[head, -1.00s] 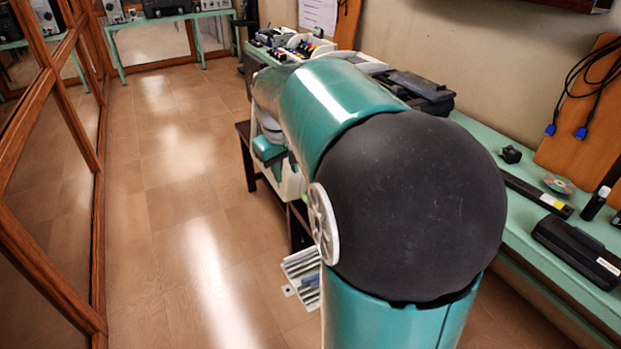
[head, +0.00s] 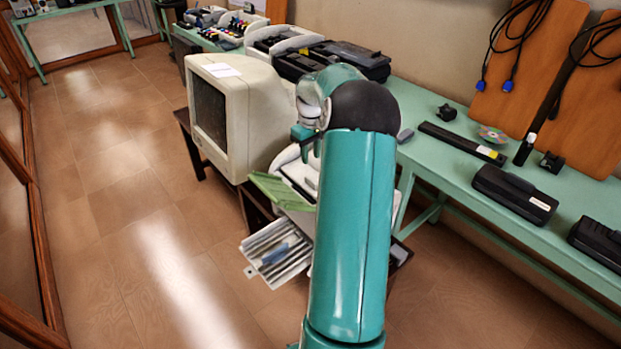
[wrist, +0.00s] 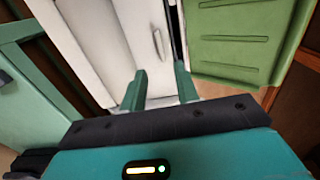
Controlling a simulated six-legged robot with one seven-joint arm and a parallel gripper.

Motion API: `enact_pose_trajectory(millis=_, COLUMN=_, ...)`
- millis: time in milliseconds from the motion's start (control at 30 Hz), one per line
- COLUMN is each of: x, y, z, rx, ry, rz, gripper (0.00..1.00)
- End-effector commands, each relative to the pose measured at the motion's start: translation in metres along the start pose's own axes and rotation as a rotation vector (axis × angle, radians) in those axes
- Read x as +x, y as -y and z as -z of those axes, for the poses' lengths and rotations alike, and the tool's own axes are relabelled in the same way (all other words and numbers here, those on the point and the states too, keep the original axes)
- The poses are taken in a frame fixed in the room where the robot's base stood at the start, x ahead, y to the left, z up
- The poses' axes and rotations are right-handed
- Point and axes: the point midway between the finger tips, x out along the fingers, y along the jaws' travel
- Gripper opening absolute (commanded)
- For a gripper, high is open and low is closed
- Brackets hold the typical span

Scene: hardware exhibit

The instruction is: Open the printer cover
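The printer (head: 297,197) is a white machine low beside the monitor, partly hidden behind my arm. A green flap (head: 282,191) sticks out from its left side, and a pale slatted tray (head: 277,249) lies below. My gripper (head: 306,142) is above the printer in the head view. In the wrist view its two teal fingers (wrist: 160,73) are apart with nothing between them, over the printer's white panel (wrist: 118,35). A small oblong handle or slot (wrist: 158,43) shows just beyond the fingertips. The green flap (wrist: 245,40) is to their right. I cannot tell whether the fingers touch the panel.
A beige monitor (head: 230,105) stands left of the printer. A green bench (head: 440,165) on the right carries black devices (head: 512,193) and a disc. Dark printers (head: 330,60) stand behind. The wooden floor (head: 150,220) at left is clear.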

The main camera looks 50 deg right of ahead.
Motion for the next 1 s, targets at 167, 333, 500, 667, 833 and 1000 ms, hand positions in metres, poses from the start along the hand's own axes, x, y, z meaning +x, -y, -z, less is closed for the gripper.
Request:
enact_pose_trajectory(millis=167, x=0.037, y=0.001, z=0.000, rx=-0.002, ry=0.001, rz=0.003, gripper=0.31)
enact_pose_trajectory(millis=333, x=0.071, y=0.001, z=0.000, rx=-0.001, ry=0.002, rz=0.003, gripper=0.31)
enact_pose_trajectory(millis=500, x=0.093, y=0.001, z=0.000, rx=0.000, ry=0.000, rz=0.001, gripper=0.31)
enact_pose_trajectory(millis=667, x=0.102, y=0.001, z=0.000, rx=-0.001, ry=0.000, rz=-0.001, gripper=0.31)
enact_pose_trajectory(millis=833, x=0.102, y=0.001, z=0.000, rx=-0.001, ry=0.000, rz=-0.001, gripper=0.31)
enact_pose_trajectory(millis=1000, x=0.102, y=0.001, z=0.000, rx=-0.001, ry=0.000, rz=-0.001, gripper=0.11)
